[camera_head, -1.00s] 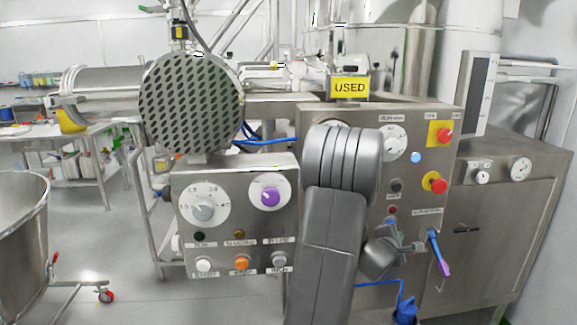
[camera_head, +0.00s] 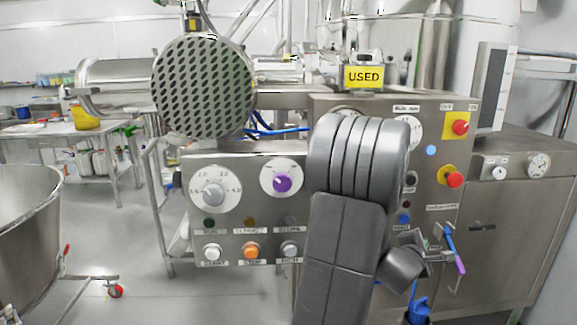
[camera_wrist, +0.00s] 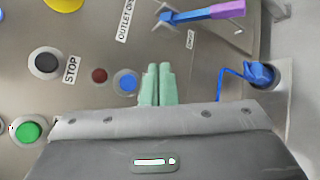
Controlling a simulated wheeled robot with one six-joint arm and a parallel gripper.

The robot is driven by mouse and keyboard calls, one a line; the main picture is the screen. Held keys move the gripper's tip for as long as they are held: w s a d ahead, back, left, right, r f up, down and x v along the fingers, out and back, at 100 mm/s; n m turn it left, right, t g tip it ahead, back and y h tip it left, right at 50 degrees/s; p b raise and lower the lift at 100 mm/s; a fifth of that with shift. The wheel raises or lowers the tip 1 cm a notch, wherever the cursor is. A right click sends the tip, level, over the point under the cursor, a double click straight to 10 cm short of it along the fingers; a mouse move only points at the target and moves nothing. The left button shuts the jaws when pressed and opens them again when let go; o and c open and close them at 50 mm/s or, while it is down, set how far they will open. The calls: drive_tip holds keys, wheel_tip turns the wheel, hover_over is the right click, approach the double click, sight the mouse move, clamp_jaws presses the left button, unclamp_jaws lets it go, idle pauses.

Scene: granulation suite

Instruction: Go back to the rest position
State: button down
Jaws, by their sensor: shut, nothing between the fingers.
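My gripper shows in the wrist view with its two pale green fingers (camera_wrist: 157,84) together and nothing between them. The fingers point at a steel control panel (camera_wrist: 110,30), near a blue button (camera_wrist: 126,83) and a small dark red light (camera_wrist: 99,75). I cannot tell the gap to the panel. In the head view my grey arm covers the middle of the larger control cabinet (camera_head: 440,145), and the gripper fingers are hidden or too small to make out there.
A black button (camera_wrist: 45,63) labelled STOP, a green button (camera_wrist: 28,129) and a blue-purple lever (camera_wrist: 205,14) are near the gripper. A smaller panel (camera_head: 235,225) with knobs stands left of my arm. A steel bowl (camera_head: 30,230) stands far left, with open floor between.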

drive_tip(key=w+p, duration=0.5)
drive_tip(key=w, duration=0.1)
drive_tip(key=shift+a+r, duration=0.2)
drive_tip(key=shift+a, duration=0.05)
